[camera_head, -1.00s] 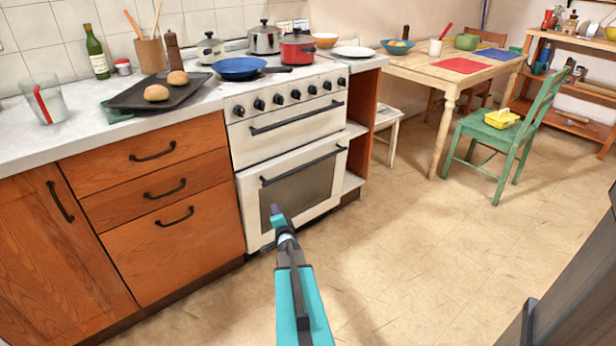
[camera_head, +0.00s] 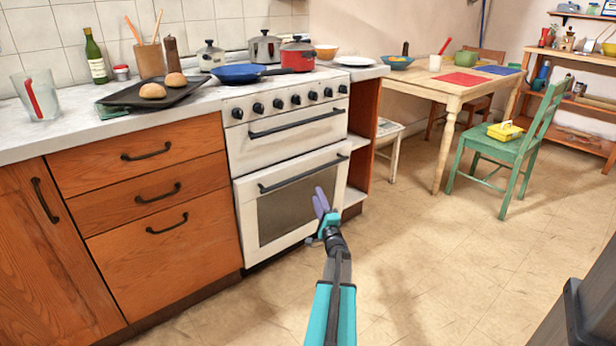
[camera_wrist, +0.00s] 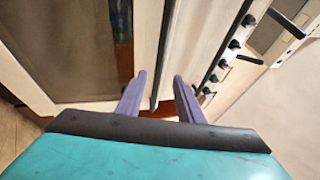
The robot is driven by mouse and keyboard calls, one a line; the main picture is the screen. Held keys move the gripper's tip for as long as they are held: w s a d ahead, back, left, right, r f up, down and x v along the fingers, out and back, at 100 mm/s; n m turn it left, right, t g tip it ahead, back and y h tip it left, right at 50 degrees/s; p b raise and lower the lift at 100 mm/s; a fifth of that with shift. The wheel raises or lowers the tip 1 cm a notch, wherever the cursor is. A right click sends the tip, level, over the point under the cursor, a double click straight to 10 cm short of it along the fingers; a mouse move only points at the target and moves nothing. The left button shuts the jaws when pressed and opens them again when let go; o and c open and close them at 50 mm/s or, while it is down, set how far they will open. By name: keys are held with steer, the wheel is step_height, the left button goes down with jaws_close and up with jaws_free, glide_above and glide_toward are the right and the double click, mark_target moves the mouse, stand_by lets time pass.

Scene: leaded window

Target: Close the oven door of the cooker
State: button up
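The white cooker (camera_head: 240,148) stands against the wall at the end of the counter. Its oven door (camera_head: 247,222) is the lower front panel, with a dark window and a long dark handle (camera_head: 300,176) along the top. The door looks upright; whether it is slightly ajar I cannot tell. My gripper (camera_head: 321,200) is in front of the door's right part, below the handle in the picture. Contact with the door cannot be seen.
A blue pan (camera_head: 237,73) and a red pot (camera_head: 298,56) stand on the hob. Wooden drawers (camera_head: 155,195) are left of the cooker. A table (camera_head: 430,85) and green chair (camera_head: 510,150) stand to the right. The floor (camera_head: 430,270) between is clear.

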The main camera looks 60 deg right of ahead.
mark_target(309, 173)
steer(key=shift+d, duration=0.1)
steer(key=shift+b+x, duration=1.9)
steer(key=shift+x, duration=4.95)
steer(key=shift+c, duration=0.4)
jaws_close()
